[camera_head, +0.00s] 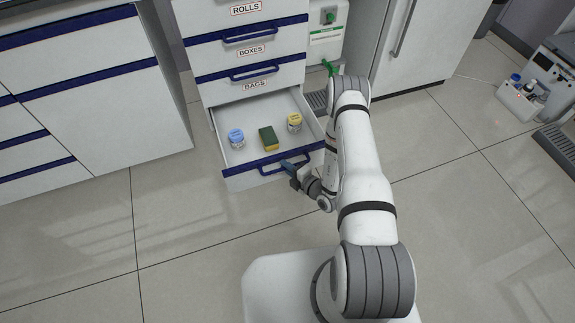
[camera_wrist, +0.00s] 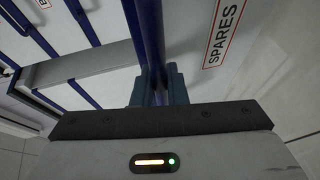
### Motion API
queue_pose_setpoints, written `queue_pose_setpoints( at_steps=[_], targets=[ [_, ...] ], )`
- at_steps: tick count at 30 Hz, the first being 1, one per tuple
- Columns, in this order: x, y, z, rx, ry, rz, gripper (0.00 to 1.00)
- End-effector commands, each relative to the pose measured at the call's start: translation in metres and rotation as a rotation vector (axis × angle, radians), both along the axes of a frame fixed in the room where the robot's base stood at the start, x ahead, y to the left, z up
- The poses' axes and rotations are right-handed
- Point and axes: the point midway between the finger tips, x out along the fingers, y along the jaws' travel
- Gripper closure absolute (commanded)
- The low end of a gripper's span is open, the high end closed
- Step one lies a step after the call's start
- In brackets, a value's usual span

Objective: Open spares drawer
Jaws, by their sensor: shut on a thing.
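The spares drawer (camera_head: 240,180) is the lowest drawer of the white cabinet and stands pulled out in the head view. Its white inside shows, holding a blue-lidded jar (camera_head: 236,139), a green and yellow sponge (camera_head: 268,138) and a yellow-lidded jar (camera_head: 294,123). My gripper (camera_head: 291,168) is at the drawer's blue front handle. In the wrist view my gripper (camera_wrist: 160,88) is shut on the blue handle bar (camera_wrist: 150,35), with a finger on each side. The SPARES label (camera_wrist: 224,32) shows beside the bar. The label is hidden in the head view.
Shut drawers labelled BOXES (camera_head: 250,50) and BAGS (camera_head: 254,85) sit above. A white cabinet (camera_head: 100,100) stands at left, and a tall white unit (camera_head: 410,45) at right. A small box with bottles (camera_head: 520,100) lies on the floor at far right. The tiled floor in front is clear.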

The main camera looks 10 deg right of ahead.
Motion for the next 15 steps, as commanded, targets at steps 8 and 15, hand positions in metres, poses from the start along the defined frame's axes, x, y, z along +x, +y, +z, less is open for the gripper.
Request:
queue_pose_setpoints(
  at_steps=[8,15],
  targets=[
    [0.0006,-0.0011,-0.0003,-0.001,0.000,-0.003,0.75],
    [0.0005,-0.0009,-0.0002,0.000,0.000,-0.002,0.66]
  ],
)
